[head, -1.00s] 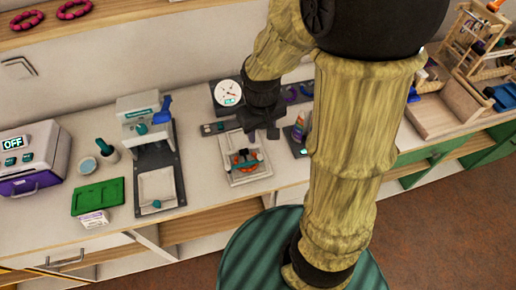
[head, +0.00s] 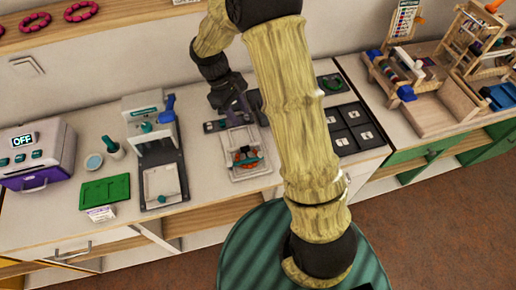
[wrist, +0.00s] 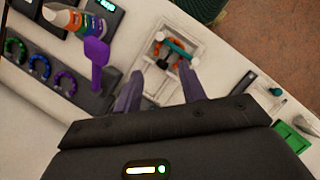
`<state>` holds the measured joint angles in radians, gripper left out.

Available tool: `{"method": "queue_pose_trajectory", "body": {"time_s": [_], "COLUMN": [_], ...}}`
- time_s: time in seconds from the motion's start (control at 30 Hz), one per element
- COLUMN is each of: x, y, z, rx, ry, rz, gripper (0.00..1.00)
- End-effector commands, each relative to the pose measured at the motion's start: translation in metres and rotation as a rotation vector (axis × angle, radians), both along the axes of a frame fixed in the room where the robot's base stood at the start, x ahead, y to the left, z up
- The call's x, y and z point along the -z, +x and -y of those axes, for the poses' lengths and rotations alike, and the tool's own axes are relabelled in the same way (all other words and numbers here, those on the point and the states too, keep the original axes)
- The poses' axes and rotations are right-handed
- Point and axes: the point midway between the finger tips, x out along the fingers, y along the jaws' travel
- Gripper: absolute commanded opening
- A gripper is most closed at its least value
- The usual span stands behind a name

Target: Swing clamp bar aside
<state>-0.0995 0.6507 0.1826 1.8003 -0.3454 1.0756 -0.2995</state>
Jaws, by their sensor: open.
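A pale board (head: 262,170) lies on the counter with an orange-red bead ring (head: 238,155) on it. A teal bar (head: 247,162) lies across the ring. The wrist view shows the board (wrist: 158,94), the ring (wrist: 157,47) and the teal bar (wrist: 181,50) beyond my fingers, with a dark knob by the bar. My gripper (head: 236,108) is behind the board in the head view. In the wrist view my gripper (wrist: 160,70) is open, its two purple-grey fingers apart with nothing between them. Contact between fingers and board cannot be told.
A purple paddle-shaped handle (wrist: 96,55) stands left of my fingers. Bottles (wrist: 75,18) and coloured rings (wrist: 40,66) are farther left. A press (head: 148,120) and green tray (head: 104,191) stand left of the board; a black compartment tray (head: 352,127) lies right.

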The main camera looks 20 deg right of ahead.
Motion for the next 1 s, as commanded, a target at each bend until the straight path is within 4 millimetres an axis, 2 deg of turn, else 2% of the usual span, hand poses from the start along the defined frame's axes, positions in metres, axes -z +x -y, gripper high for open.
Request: {"method": "queue_pose_trajectory", "body": {"time_s": [0.27,1.0], "x": [0.030,0.146], "y": [-0.010,-0.044], "z": [0.010,0.043], "rx": [0.003,-0.001], "ry": [-0.001,0.000], "rz": [-0.006,-0.002], "gripper": [0.41,0.41]}}
